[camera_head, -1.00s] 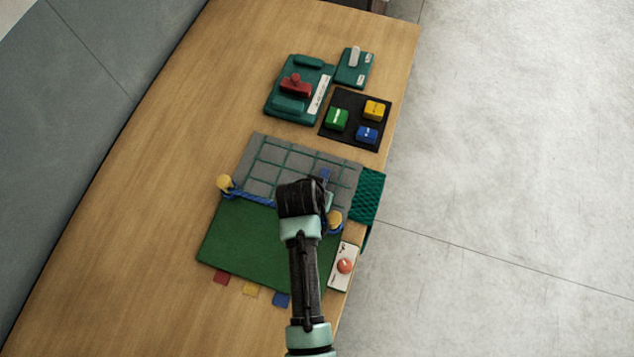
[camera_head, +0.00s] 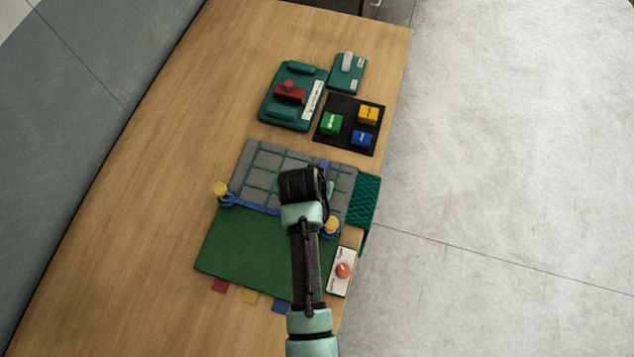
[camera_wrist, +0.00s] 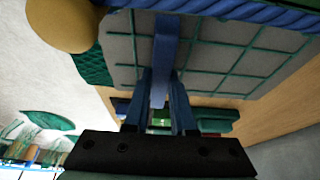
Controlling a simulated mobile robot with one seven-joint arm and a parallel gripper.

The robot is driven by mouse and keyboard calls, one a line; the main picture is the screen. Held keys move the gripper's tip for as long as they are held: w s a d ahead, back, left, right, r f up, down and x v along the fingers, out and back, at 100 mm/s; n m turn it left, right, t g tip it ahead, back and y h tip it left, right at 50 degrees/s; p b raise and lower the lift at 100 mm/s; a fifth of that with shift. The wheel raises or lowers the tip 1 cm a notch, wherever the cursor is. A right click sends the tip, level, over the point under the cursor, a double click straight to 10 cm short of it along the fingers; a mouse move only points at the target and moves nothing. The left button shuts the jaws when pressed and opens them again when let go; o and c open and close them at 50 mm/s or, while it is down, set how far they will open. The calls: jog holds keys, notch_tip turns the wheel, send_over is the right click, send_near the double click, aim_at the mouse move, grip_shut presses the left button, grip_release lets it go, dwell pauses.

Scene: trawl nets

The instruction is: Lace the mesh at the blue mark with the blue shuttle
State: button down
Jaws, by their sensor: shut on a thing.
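The grey panel with green mesh lines (camera_head: 262,170) lies on the table, bounded on its near side by a blue rope (camera_head: 250,205). My gripper (camera_wrist: 162,105) is over the right part of this mesh. In the wrist view its two blue fingers are closed on a long blue bar, the blue shuttle (camera_wrist: 165,45), which extends across the mesh panel (camera_wrist: 215,55). The shuttle's end also shows beside my wrist in the head view (camera_head: 324,168). A blue tab (camera_head: 280,306) lies at the near edge of the green mat. I cannot make out a blue mark on the mesh itself.
A green mat (camera_head: 250,250) is in front of the mesh. Yellow posts (camera_head: 220,189) (camera_head: 332,224) stand at the rope ends. A red-button box (camera_head: 342,270) is at the right edge. A black tray (camera_head: 350,104) with coloured blocks and teal fixtures (camera_head: 293,95) stand beyond. The left table is clear.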

jog(key=shift+r+p, duration=3.3)
jog(key=shift+r, duration=0.45)
jog(key=shift+f, duration=0.1)
jog(key=shift+s+a+p, duration=0.4)
jog(key=shift+s+p, duration=0.3)
jog(key=shift+s, duration=0.6)
jog(key=shift+s+a+p, duration=0.45)
jog(key=shift+s+p, duration=0.2)
jog(key=shift+s, duration=0.7)
jog(key=shift+s+a+p, duration=0.4)
jog(key=shift+s+p, duration=0.3)
jog(key=shift+s, duration=0.6)
jog(key=s+a+p, duration=0.2)
jog(key=s+a, duration=0.1)
jog(key=s, duration=0.5)
jog(key=shift+s+p, duration=0.3)
jog(key=shift+s, duration=0.05)
jog(key=shift+d, duration=0.1)
